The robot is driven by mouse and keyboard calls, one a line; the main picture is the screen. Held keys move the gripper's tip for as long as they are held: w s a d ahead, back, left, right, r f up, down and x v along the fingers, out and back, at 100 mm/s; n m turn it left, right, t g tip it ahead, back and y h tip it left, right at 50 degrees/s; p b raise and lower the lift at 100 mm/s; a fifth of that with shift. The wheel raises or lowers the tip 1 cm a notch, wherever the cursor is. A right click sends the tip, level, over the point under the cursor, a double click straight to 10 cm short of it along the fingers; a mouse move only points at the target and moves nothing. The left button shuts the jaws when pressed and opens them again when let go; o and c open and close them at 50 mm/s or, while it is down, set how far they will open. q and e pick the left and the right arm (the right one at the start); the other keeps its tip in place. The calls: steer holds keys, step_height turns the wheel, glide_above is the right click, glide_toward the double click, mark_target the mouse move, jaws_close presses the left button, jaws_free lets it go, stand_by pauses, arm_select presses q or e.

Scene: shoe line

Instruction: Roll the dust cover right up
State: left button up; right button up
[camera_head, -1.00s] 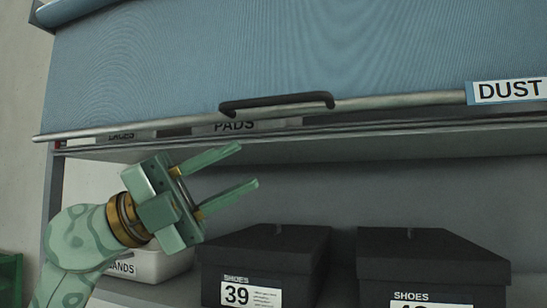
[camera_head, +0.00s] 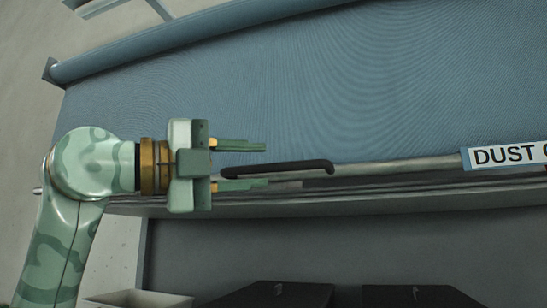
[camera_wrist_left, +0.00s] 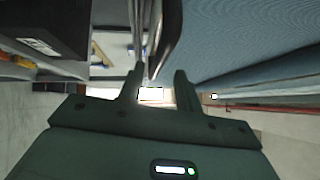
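The blue dust cover (camera_head: 340,90) hangs over the upper part of the shelf and ends in a metal bottom bar (camera_head: 400,165). A black handle (camera_head: 300,167) sits on that bar. My left gripper (camera_head: 266,165) is open, its fingers pointing right, one above and one below the handle's left end in the head view. In the left wrist view, the handle (camera_wrist_left: 168,35) shows beyond and between the fingers (camera_wrist_left: 159,72). Nothing is clearly gripped, and I cannot tell whether a finger touches the handle. My right gripper is not in view.
The cover's roll (camera_head: 150,50) runs along the top. A "DUST" label (camera_head: 505,155) is on the bar at the right. Below the shelf edge are dark shoe boxes (camera_head: 275,295) and a pale bin (camera_head: 135,299). A dark box (camera_wrist_left: 45,25) also shows in the wrist view.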

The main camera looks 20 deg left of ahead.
mark_target(266, 165)
arm_select(q)
steer(key=x, duration=0.4)
steer(key=shift+w+d, duration=0.1)
jaws_close()
step_height(266, 165, up, 28)
steer(key=p, duration=2.1)
steer(key=shift+f, duration=0.2)
steer(key=shift+r+p, duration=0.5)
steer(key=shift+r, duration=0.3)
